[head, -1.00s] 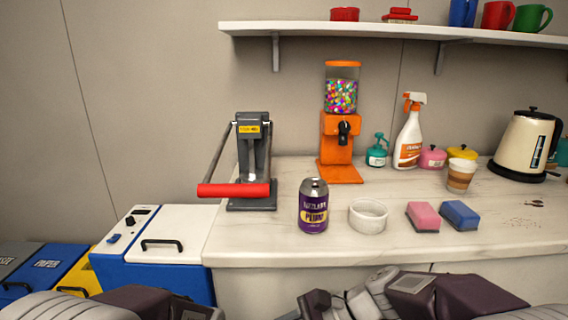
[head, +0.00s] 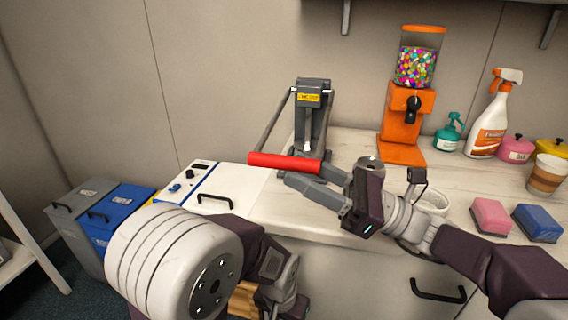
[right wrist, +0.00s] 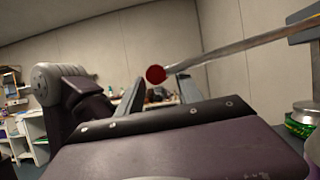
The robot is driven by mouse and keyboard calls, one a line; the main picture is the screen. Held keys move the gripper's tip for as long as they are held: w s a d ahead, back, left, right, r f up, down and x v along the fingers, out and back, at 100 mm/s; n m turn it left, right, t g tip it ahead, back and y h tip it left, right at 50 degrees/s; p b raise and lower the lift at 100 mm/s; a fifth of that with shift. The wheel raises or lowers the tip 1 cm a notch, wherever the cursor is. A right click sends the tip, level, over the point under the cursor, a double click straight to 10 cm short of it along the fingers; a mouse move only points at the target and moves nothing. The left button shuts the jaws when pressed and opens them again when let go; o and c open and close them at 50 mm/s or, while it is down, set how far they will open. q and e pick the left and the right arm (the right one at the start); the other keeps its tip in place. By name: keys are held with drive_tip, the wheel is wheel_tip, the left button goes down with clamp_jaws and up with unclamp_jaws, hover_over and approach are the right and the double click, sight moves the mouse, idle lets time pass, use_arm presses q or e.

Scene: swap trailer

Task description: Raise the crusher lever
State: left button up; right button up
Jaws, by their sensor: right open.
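The crusher (head: 313,115) is a dark grey upright frame with a yellow label, standing on the left end of the counter. Its lever has a red handle (head: 284,162) hanging low in front, on a grey rod. My right gripper (head: 308,178) is open, its fingers pointing left just below and in front of the handle, apparently not gripping it. In the right wrist view the red handle end (right wrist: 156,75) shows beyond and between the finger tips. A can (head: 371,160) is mostly hidden behind my right gripper. My left arm is low at the left; its fingers are out of sight.
An orange gumball machine (head: 407,115), a spray bottle (head: 489,128), a pink sponge (head: 490,216) and a blue sponge (head: 537,222) stand right of the crusher. A white bowl (head: 433,200) is partly behind my right wrist. Bins (head: 122,209) stand below left of the counter.

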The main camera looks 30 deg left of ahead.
sight(266, 154)
drive_tip(key=x, duration=0.4)
drive_tip(key=shift+a, duration=0.15)
clamp_jaws()
idle(1.2)
